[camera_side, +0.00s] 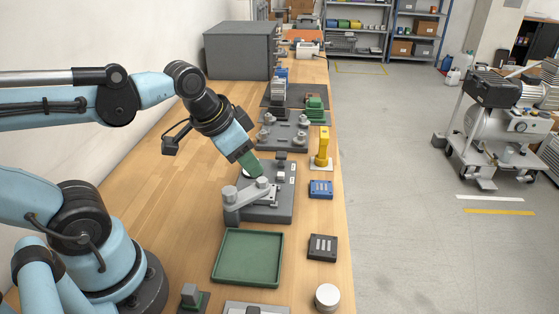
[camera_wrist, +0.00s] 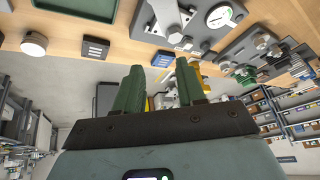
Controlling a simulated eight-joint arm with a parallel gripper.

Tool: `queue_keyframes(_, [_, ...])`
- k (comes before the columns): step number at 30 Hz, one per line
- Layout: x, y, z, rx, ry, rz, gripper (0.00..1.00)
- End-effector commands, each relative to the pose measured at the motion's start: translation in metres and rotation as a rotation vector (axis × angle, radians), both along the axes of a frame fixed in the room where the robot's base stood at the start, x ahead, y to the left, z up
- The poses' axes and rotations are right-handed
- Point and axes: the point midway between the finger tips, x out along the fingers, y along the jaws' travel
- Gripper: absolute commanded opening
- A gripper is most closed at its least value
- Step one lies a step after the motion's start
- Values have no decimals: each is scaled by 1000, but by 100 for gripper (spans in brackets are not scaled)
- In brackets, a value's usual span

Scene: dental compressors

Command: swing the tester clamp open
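The tester (camera_side: 283,207) is a dark grey plate on the wooden bench, and it also shows in the wrist view (camera_wrist: 206,38). Its clamp (camera_side: 246,194) is a light grey arm with round knobs, lying low across the plate's near left part; it also shows in the wrist view (camera_wrist: 170,18). I cannot tell whether it is latched. A round white dial (camera_wrist: 220,16) sits on the tester, partly hidden by my gripper in the side view. My gripper (camera_side: 251,164), with green fingers, is above the tester's far left part. In the wrist view its fingers (camera_wrist: 159,85) are apart with nothing between them.
A green tray (camera_side: 217,270) lies nearer than the tester. A blue box (camera_side: 320,189), a black box (camera_side: 322,247) and a yellow handle on a stand (camera_side: 323,147) line the right edge. Another grey fixture (camera_side: 286,135) stands behind. The bench's left side is clear.

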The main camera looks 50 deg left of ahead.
Motion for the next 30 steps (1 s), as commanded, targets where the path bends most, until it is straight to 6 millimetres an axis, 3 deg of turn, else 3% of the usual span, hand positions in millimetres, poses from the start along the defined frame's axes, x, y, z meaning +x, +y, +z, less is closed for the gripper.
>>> queue_keyframes(1, [-1,5,7,36,61,-60,48])
queue_keyframes(4, [-8,12,20,98,200,-219,60])
queue_keyframes(9, [-20,22,42,138,387,-461,60])
queue_keyframes(15, [-27,25,53,137,474,-597,60])
queue_keyframes(20, [-28,25,43,137,478,-607,60])
queue_keyframes(30, [-27,25,-2,138,476,-605,60])
